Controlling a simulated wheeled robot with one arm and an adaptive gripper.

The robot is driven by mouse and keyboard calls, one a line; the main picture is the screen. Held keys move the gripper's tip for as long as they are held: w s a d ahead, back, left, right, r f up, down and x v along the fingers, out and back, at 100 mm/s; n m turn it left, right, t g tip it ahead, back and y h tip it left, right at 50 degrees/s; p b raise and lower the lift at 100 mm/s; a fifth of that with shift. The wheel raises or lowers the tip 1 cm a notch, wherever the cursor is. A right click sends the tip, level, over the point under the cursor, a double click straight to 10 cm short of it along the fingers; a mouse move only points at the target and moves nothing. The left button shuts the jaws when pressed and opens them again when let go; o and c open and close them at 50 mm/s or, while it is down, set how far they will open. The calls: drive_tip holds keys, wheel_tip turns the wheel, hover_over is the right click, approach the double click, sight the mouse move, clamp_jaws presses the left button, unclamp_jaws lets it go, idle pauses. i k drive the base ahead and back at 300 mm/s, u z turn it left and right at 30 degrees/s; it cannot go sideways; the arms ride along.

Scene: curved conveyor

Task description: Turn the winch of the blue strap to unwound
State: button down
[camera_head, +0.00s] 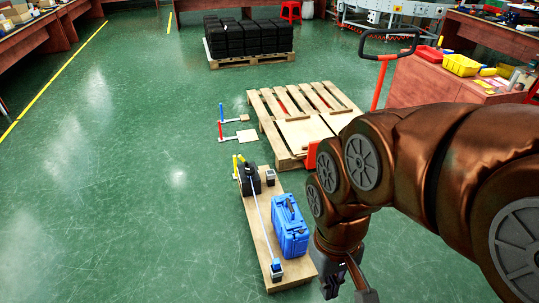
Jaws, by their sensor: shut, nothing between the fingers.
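A wooden board (256,232) lies on the floor at lower centre. A thin pale bluish strap (262,217) runs along it, from a black object (250,180) at the far end to a small blue and dark winch-like part (277,268) at the near end. Another small dark block (270,177) stands at the far end. The strap passes left of a blue case (290,230). Which part is the blue strap's winch is too small to tell surely. My gripper (352,294) is shut and empty, pointing down, right of the board's near end and apart from it.
A pallet (300,118) with a red-handled pallet jack (381,80) stands beyond the board. Red- and blue-handled tools (221,122) stand left of it. Black crates (245,38) are stacked farther back. The floor left of the board is clear.

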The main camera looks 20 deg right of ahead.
sight(248, 171)
drive_tip(key=u, duration=1.55)
drive_tip(key=i, duration=2.35)
drive_tip(key=z, duration=2.95)
drive_tip(key=i, duration=1)
drive_tip(key=u, duration=0.4)
